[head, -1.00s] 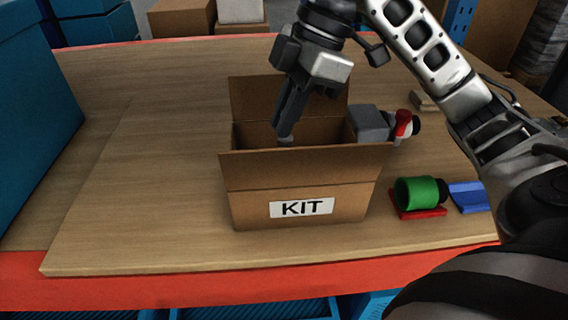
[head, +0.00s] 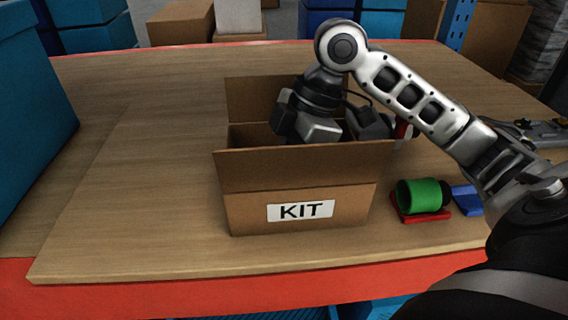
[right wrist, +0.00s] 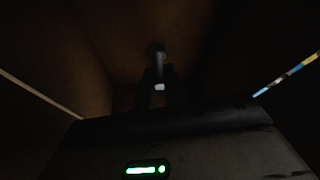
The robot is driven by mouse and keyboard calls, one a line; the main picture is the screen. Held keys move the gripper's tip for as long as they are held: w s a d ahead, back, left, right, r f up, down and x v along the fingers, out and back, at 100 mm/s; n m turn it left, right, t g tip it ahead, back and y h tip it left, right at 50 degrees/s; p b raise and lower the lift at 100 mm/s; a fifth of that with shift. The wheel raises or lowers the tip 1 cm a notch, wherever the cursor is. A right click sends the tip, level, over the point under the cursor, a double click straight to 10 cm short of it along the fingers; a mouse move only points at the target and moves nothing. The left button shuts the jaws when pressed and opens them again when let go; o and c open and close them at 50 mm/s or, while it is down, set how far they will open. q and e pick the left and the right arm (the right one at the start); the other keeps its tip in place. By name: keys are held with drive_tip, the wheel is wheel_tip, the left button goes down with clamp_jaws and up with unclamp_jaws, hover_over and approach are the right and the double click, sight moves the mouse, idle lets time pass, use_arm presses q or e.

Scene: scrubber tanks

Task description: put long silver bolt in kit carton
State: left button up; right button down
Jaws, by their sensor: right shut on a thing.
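The kit carton (head: 298,190), an open brown box with a KIT label on its front, stands on the table in the head view. My right gripper (head: 308,122) reaches down into it, with its fingers hidden behind the front flap. In the dark right wrist view the gripper (right wrist: 158,92) is shut on a slim greyish piece, seemingly the long silver bolt (right wrist: 159,62), between the carton's walls. The bolt's lower end and its distance from the carton floor are unclear. My left gripper is not in view.
A green cylinder (head: 420,196) on a red piece (head: 428,216) and a blue piece (head: 467,198) lie right of the carton. A red part (head: 403,131) shows behind its right side. A large teal bin (head: 32,110) stands at left. The table left of the carton is clear.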

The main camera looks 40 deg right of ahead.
drive_tip(key=c, duration=1.5)
unclamp_jaws()
drive_tip(key=shift+f, duration=0.1)
use_arm(q)
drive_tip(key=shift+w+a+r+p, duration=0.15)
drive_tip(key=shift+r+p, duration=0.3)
drive_tip(key=shift+p, duration=0.55)
use_arm(e)
drive_tip(key=v, duration=1.2)
drive_tip(key=shift+r, duration=0.2)
